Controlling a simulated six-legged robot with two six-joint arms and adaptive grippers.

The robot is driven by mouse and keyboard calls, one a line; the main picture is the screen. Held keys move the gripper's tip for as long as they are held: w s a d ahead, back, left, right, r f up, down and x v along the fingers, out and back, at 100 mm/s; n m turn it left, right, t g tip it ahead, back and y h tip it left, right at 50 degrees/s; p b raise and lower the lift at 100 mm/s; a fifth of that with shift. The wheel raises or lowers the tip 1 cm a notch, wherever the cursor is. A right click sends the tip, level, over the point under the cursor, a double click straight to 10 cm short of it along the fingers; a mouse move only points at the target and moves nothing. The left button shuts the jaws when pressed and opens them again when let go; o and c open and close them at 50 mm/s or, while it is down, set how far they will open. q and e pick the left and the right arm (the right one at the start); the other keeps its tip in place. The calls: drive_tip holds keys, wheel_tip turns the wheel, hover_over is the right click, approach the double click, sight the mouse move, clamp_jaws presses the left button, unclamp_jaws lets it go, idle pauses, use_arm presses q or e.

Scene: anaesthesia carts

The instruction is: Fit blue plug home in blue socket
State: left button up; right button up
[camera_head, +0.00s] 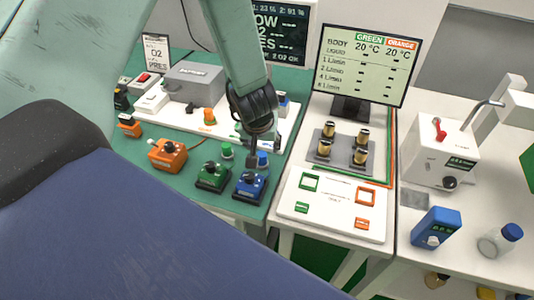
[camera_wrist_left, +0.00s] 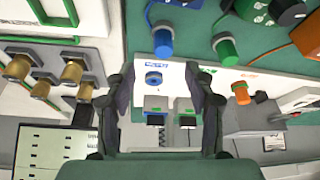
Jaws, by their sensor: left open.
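The blue plug (camera_wrist_left: 163,42) is a short blue cylinder beside the white panel's near edge, with a cable behind it. In the head view the blue plug (camera_head: 262,159) shows just right of my left gripper's fingers, close to the blue box (camera_head: 250,187). A round blue fitting (camera_wrist_left: 153,78), which looks like the blue socket, sits on the white panel under a small blue label. My left gripper (camera_head: 254,150) is open and points down over this area. In the wrist view nothing is held between its fingers (camera_wrist_left: 163,108). The gripper hides the fitting in the head view.
A green plug (camera_head: 227,150) and green box (camera_head: 213,177) stand to the left. Gold cylinders (camera_head: 360,157) and a monitor (camera_head: 365,62) stand to the right.

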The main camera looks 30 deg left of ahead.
sight(262, 155)
use_arm(q)
drive_tip(key=x, duration=0.2)
drive_tip(key=shift+a+f+b, duration=0.35)
drive_tip(key=shift+b, duration=0.05)
drive_tip(key=b+x, duration=0.1)
drive_tip(key=x, duration=0.3)
drive_tip(key=shift+s+d+f, duration=0.1)
drive_tip(key=shift+s+d, duration=0.05)
drive_tip(key=shift+w+a+f, duration=0.25)
drive_tip(key=shift+w+f, duration=0.1)
drive_tip(key=shift+f, duration=0.2)
drive_tip(key=shift+r, duration=0.1)
drive_tip(key=shift+c, duration=0.3)
drive_tip(key=shift+s+d+r, duration=0.1)
drive_tip(key=shift+d, duration=0.05)
drive_tip(key=c, duration=0.7)
clamp_jaws()
